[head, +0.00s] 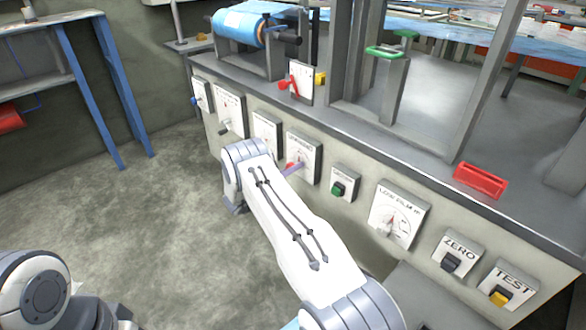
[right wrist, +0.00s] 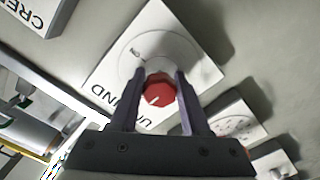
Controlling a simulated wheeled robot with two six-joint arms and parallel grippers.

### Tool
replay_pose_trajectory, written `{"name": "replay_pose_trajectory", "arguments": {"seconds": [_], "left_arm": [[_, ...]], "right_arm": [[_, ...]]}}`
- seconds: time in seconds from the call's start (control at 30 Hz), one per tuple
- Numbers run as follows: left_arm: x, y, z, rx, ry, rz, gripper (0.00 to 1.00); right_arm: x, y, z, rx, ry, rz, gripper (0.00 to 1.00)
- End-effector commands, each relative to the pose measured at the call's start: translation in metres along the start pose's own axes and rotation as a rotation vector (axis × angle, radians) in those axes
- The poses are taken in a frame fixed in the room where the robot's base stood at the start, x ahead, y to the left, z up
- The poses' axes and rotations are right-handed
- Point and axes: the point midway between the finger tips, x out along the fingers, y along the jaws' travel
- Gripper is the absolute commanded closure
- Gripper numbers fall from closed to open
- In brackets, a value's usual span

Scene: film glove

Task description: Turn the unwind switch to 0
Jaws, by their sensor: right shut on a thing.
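The unwind switch is a red knob (right wrist: 158,91) on a white plate (right wrist: 113,72) lettered UNWIND, partly covered by my fingers. In the head view the plate (head: 306,150) is on the sloping front of the machine. My right gripper (right wrist: 161,76) has one finger on each side of the knob and is shut on it. A pale line shows on the knob's face; the scale marks around it are too small or covered to read surely. In the head view my right arm hides most of the gripper. My left gripper is out of view.
A plate with a green button (head: 338,188) is just right of the switch, and a dial plate (head: 265,128) just left. Further right are a gauge plate (head: 403,205), a ZERO plate (head: 461,245) and a TEST plate (head: 512,280). A blue film roll (head: 238,27) sits on top.

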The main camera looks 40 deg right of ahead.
Motion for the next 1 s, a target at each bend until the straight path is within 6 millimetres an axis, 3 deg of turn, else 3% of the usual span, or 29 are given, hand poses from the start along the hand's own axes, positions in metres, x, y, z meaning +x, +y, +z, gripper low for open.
{"name": "replay_pose_trajectory", "arguments": {"seconds": [0.07, 0.1, 0.13, 0.17, 0.57, 1.0], "left_arm": [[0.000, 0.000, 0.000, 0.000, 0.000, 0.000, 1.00], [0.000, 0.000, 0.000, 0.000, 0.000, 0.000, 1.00], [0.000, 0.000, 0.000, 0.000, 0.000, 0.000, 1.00], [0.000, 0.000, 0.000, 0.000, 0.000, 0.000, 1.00], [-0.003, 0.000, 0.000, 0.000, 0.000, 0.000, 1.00], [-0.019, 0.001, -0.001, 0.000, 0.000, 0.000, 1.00]], "right_arm": [[-0.002, -0.002, 0.002, -0.006, 0.000, -0.004, 1.00], [-0.002, -0.001, 0.002, -0.006, 0.000, -0.004, 0.38], [-0.002, -0.001, 0.002, -0.006, 0.000, -0.004, 0.27], [-0.002, -0.001, 0.002, -0.006, 0.000, -0.003, 0.24], [-0.008, 0.000, 0.000, -0.002, 0.000, -0.002, 0.24], [-0.088, 0.000, -0.001, -0.004, 0.003, -0.004, 0.24]]}}
